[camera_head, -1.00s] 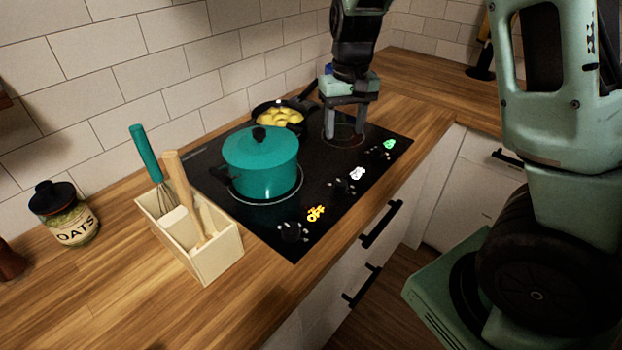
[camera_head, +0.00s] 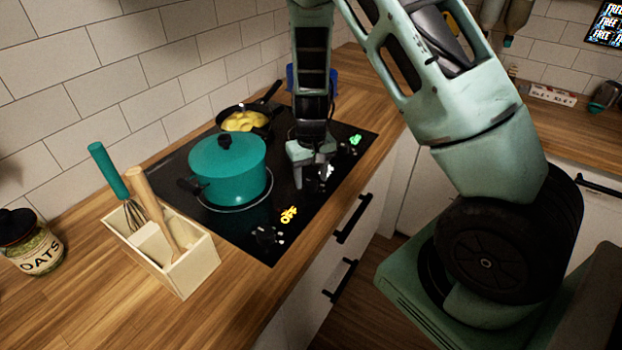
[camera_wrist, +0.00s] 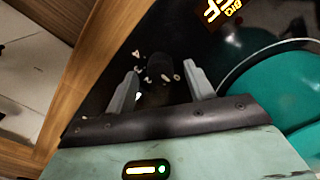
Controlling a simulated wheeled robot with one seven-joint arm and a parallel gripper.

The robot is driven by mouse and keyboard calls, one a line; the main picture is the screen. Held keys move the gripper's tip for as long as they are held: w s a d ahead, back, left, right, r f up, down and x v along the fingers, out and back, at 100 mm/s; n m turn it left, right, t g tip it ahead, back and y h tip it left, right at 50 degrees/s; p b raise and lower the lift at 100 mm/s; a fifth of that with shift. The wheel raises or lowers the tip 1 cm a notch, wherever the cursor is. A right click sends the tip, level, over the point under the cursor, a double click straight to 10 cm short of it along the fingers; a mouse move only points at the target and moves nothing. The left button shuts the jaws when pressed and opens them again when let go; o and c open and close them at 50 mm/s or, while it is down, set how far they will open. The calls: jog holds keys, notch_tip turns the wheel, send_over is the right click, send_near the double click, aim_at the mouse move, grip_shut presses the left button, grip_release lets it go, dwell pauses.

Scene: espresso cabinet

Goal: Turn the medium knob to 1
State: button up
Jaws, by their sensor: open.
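The black cooktop (camera_head: 243,226) has a row of dark knobs along its counter-edge side. The nearest knob (camera_head: 265,236) has a lit orange readout (camera_head: 288,214) beside it. A white readout (camera_head: 328,171), partly behind my finger, marks the middle position, and a green readout (camera_head: 355,140) is at the far end. My gripper (camera_head: 311,184) is open and points down over the middle of the row. In the wrist view, a dark knob (camera_wrist: 158,80) ringed by white marks lies between the fingertips of my gripper (camera_wrist: 162,69). Contact with it cannot be told. The knob's setting is unreadable.
A teal lidded pot (camera_head: 228,170) stands close to the left of my gripper. A pan with yellow food (camera_head: 243,122) is behind it. A wooden utensil box (camera_head: 187,266) and an oats jar (camera_head: 34,247) stand on the counter. Drawer handles (camera_head: 353,218) project below the edge.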

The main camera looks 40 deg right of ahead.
jog(key=shift+f, duration=0.9)
jog(key=c, duration=1)
jog(key=shift+m, duration=0.4)
jog(key=m+p, duration=0.1)
jog(key=m, duration=0.2)
jog(key=shift+r, duration=0.1)
jog(key=shift+m+p, duration=0.3)
jog(key=shift+m, duration=1.6)
jog(key=shift+w, duration=0.1)
